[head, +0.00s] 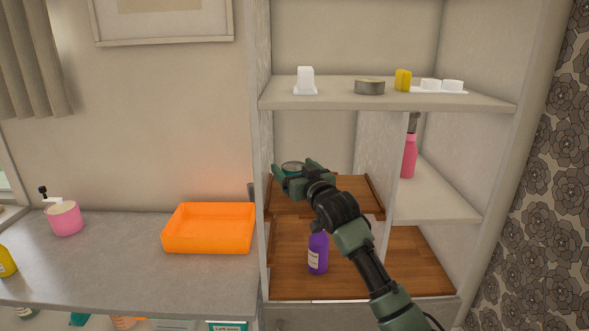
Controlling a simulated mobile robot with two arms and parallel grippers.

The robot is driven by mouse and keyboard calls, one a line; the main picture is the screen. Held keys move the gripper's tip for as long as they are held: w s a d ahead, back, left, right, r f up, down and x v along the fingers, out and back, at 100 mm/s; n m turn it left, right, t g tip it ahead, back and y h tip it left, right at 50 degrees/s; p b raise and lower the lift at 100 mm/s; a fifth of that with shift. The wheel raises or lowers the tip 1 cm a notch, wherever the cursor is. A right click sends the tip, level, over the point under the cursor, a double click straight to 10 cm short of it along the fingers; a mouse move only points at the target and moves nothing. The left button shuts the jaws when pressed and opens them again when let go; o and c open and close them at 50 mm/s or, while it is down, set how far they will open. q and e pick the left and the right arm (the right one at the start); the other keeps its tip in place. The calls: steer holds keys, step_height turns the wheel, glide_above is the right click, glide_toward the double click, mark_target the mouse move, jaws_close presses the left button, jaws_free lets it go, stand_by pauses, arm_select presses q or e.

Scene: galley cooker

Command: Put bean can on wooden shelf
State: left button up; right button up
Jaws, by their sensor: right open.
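The bean can (292,165), with a metal lid and a teal side, shows just behind my right gripper at the left end of the upper wooden shelf (345,207). Its lower part is hidden by the gripper, so I cannot tell whether its base rests on the wood. My right gripper (281,179) is open, with its fingers in front of and close around the can; contact is not clear. My left gripper is not in view.
A purple bottle (318,254) stands on the lower wooden board (410,265) below. A grey tin (369,87) and white and yellow items are on the top shelf (440,101). A pink bottle (409,157) stands right of the divider. An orange tray (208,241) sits on the counter (130,270).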

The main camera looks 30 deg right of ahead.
steer(key=shift+r, duration=0.1)
steer(key=shift+s, duration=0.2)
steer(key=s+a+b, duration=0.1)
steer(key=s+b, duration=0.2)
steer(key=s, duration=0.8)
steer(key=shift+s+a, duration=0.2)
steer(key=shift+a, duration=0.2)
